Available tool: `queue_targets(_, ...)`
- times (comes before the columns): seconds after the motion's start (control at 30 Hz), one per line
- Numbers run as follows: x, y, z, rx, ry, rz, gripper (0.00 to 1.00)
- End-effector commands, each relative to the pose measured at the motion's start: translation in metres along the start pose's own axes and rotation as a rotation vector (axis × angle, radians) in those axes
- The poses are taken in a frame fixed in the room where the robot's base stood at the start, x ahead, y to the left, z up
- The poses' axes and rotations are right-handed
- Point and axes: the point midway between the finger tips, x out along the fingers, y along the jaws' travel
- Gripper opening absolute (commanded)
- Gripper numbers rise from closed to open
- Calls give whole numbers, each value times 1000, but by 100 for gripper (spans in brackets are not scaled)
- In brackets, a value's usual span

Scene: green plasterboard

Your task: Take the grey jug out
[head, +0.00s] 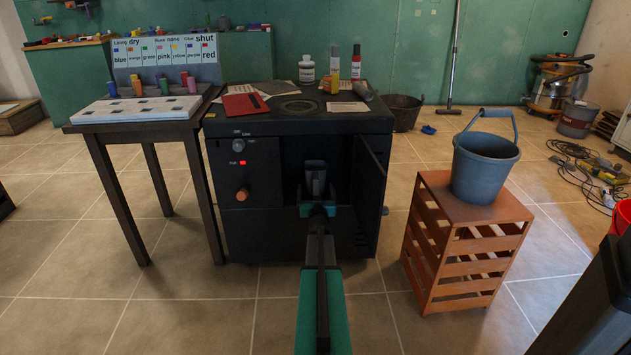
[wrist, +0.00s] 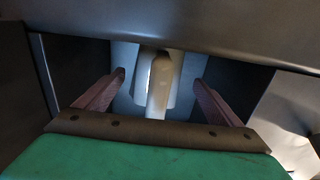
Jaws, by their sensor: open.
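A grey jug (head: 316,178) stands upright inside the open compartment of a black cabinet (head: 228,180). In the wrist view the jug (wrist: 172,82) shows as a pale body with its handle (wrist: 158,95) facing me. My gripper (head: 317,203) reaches into the compartment's mouth, just in front of the jug. In the wrist view my gripper (wrist: 160,82) is open, with one finger on each side of the handle and gaps on both sides. The jug's base is hidden in the head view by my gripper.
The cabinet door (head: 373,165) stands open on the right of the compartment. A wooden crate (head: 465,240) with a blue-grey bucket (head: 484,168) stands at right. A table (head: 140,125) with colored pieces stands at left.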

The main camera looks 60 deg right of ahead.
Motion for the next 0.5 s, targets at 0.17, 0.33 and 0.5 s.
queue_targets(0.17,0,0,0,0,0,0,89)
queue_targets(0.33,2,0,1,0,0,0,89)
queue_targets(0.5,14,1,4,0,0,0,89)
